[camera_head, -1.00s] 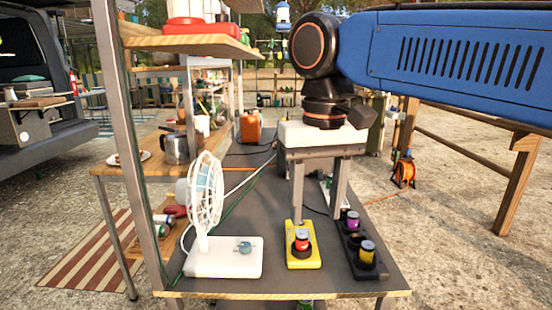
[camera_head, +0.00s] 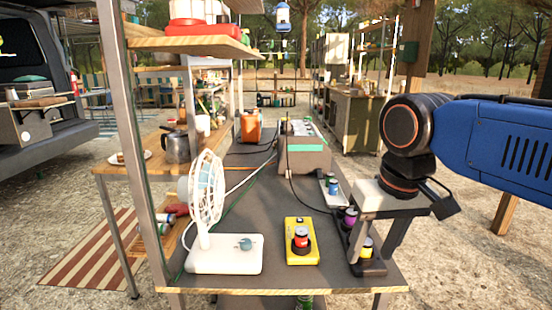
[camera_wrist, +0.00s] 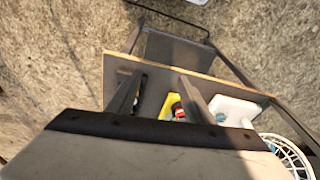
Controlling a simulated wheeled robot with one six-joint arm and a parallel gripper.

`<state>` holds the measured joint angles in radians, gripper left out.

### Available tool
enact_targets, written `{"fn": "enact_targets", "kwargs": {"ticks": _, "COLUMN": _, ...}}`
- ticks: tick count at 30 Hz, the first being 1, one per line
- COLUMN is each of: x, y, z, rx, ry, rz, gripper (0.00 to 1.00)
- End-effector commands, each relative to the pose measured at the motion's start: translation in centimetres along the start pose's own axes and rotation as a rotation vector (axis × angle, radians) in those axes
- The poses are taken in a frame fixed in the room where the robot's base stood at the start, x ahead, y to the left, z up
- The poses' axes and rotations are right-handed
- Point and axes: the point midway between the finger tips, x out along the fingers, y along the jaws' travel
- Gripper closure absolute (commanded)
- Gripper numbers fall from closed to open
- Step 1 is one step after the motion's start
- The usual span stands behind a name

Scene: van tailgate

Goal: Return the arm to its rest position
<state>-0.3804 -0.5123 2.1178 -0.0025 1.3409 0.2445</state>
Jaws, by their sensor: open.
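My gripper (camera_head: 371,254) is open at the right front of the dark-topped bench (camera_head: 228,274), fingers pointing down. In the head view it overlaps the black holder (camera_head: 369,270) with its purple-topped can (camera_head: 350,216) and yellow-labelled can (camera_head: 366,247), hiding part of them. Nothing shows between the fingers. In the wrist view my two dark fingers (camera_wrist: 157,76) are spread apart, with the bench edge between and beyond them. My blue arm comes in from the right. I cannot tell the exact height of the fingertips above the holder.
A yellow box (camera_head: 301,254) with a red knob stands left of my gripper. A white fan (camera_head: 206,190) stands further left. A grey case (camera_head: 304,158) with a green stripe and a blue can (camera_head: 332,186) stand behind. Open gravel lies to the right.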

Motion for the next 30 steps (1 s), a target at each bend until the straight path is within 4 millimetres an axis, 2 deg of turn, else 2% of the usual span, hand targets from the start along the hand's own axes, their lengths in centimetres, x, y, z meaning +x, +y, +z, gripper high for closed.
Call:
{"fn": "enact_targets", "kwargs": {"ticks": 1, "x": 1.1, "y": 1.5, "z": 0.9, "rx": 0.020, "ry": 0.022, "rz": 0.004, "gripper": 0.53}}
{"fn": "enact_targets", "kwargs": {"ticks": 6, "x": 4.9, "y": 5.3, "z": 3.7, "rx": 0.059, "ry": 0.095, "rz": 0.021, "gripper": 0.53}}
{"fn": "enact_targets", "kwargs": {"ticks": 12, "x": 9.1, "y": 8.7, "z": 7.1, "rx": 0.098, "ry": 0.175, "rz": 0.054, "gripper": 0.53}}
{"fn": "enact_targets", "kwargs": {"ticks": 15, "x": 10.6, "y": 9.8, "z": 8.3, "rx": 0.110, "ry": 0.201, "rz": 0.069, "gripper": 0.53}}
{"fn": "enact_targets", "kwargs": {"ticks": 21, "x": 12.0, "y": 10.6, "z": 9.4, "rx": 0.119, "ry": 0.226, "rz": 0.085, "gripper": 0.53}}
{"fn": "enact_targets", "kwargs": {"ticks": 28, "x": 12.1, "y": 10.7, "z": 9.5, "rx": 0.118, "ry": 0.227, "rz": 0.085, "gripper": 0.53}}
{"fn": "enact_targets", "kwargs": {"ticks": 29, "x": 12.1, "y": 10.7, "z": 9.5, "rx": 0.118, "ry": 0.227, "rz": 0.085, "gripper": 0.58}}
{"fn": "enact_targets", "kwargs": {"ticks": 30, "x": 12.1, "y": 10.7, "z": 9.4, "rx": 0.118, "ry": 0.227, "rz": 0.085, "gripper": 0.67}}
